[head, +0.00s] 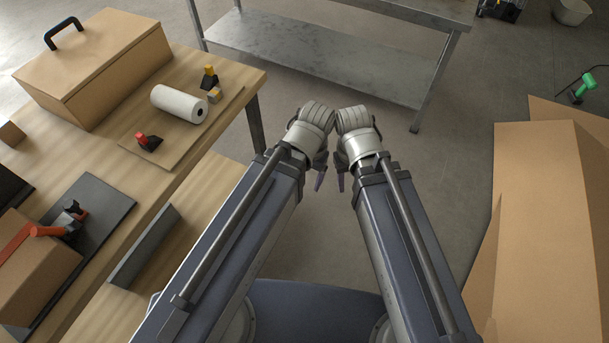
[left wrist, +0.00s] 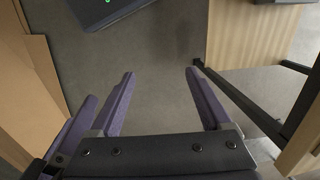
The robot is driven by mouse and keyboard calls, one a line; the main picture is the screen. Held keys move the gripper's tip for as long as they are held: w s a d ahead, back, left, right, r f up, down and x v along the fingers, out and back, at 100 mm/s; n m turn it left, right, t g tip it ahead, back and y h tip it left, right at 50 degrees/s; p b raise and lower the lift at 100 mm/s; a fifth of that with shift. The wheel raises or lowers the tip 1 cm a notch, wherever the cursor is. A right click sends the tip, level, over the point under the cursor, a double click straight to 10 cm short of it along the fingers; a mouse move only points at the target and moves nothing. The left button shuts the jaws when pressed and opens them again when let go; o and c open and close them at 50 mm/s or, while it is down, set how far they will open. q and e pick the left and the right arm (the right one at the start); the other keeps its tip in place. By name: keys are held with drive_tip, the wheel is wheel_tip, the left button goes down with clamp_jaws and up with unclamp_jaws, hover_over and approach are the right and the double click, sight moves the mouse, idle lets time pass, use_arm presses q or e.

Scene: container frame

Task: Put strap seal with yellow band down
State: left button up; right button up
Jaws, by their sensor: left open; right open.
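A small black piece with a yellow top (head: 209,77), which looks like the strap seal with yellow band, stands on a board on the wooden table, behind a white roll. A similar black piece with a red top (head: 148,140) stands nearer on the same board. My left gripper (head: 320,180) and right gripper (head: 341,181) hang side by side over the floor, right of the table, pointing down. Both are away from the pieces. In the left wrist view the left gripper's purple fingers (left wrist: 160,74) are apart, with only floor between them.
The wooden table also holds a large wooden box with a black handle (head: 105,55), the white roll (head: 180,103) and a cardboard box (head: 35,262) with red tape. A metal table (head: 320,60) stands ahead. An open cardboard box (head: 545,200) is at right. Floor between is clear.

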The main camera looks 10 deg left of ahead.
use_arm(q)
drive_tip(key=shift+o, duration=0.4)
drive_tip(key=n+t+y+p, duration=0.3)
drive_tip(key=n+y+p, duration=0.3)
drive_tip(key=n, duration=1.2)
approach(215, 92)
drive_tip(key=f+y+b, duration=0.1)
drive_tip(key=shift+w+a+f+b, duration=0.2)
drive_tip(key=shift+w+f+b, duration=0.05)
drive_tip(key=shift+f+b, duration=0.25)
drive_tip(key=shift+w+a+f+b, duration=0.25)
drive_tip(key=shift+f+b, duration=0.1)
drive_tip(key=shift+f, duration=0.15)
drive_tip(key=shift+w+a+f, duration=0.1)
drive_tip(key=shift+a+f, duration=0.1)
drive_tip(key=shift+a, duration=0.1)
drive_tip(key=b+x, duration=0.3)
drive_tip(key=x, duration=0.1)
drive_tip(key=shift+a+f, duration=0.1)
drive_tip(key=shift+a+f+b, duration=0.3)
drive_tip(key=shift+a+b, duration=0.1)
drive_tip(key=shift+b, duration=0.1)
drive_tip(key=shift+r, duration=0.1)
clamp_jaws()
